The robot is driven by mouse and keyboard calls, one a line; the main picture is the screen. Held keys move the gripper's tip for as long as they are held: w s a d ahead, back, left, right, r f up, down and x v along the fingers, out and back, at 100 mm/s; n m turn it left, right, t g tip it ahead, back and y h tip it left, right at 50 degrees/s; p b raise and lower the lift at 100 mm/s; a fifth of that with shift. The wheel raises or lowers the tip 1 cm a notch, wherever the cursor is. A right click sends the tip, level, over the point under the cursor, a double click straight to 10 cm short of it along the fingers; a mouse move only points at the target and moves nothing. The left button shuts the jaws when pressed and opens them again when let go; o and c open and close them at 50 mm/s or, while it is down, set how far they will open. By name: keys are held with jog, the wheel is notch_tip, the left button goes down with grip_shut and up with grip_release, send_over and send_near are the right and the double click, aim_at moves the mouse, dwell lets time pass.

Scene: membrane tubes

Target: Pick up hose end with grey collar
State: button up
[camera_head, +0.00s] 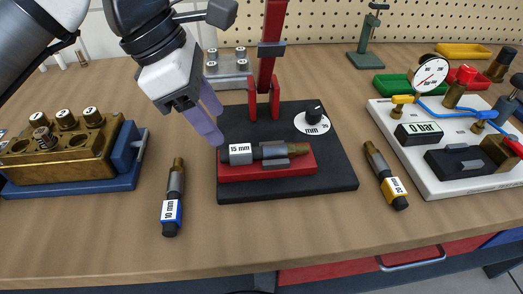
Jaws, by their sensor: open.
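The piece labelled 15 mm (241,154) lies sideways on the red block (288,175) of a black base plate. It has a grey collar at its left end and a dark grey body running right. My gripper (212,122) has purple fingers and is open. It comes down from the upper left, and its lower fingertip is just above and left of the labelled collar. I cannot tell whether it touches. A piece with a blue collar marked 10 mm (172,205) lies on the table at left. One with a yellow collar (393,186) lies at right.
A red post (271,65) stands behind the block, with a dial (312,120) to its right. A brass block in a blue vise (68,150) is at left. A white gauge board (445,165) is at right. The front table strip is clear.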

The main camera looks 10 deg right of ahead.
aim_at(244, 149)
jog(key=x, duration=0.3)
jog(key=f, duration=0.1)
jog(key=d+f, duration=0.2)
jog(key=shift+w+d+f, duration=0.25)
jog(key=shift+w, duration=0.1)
jog(key=shift+d+f, duration=0.2)
jog(key=shift+f, duration=0.3)
grip_shut()
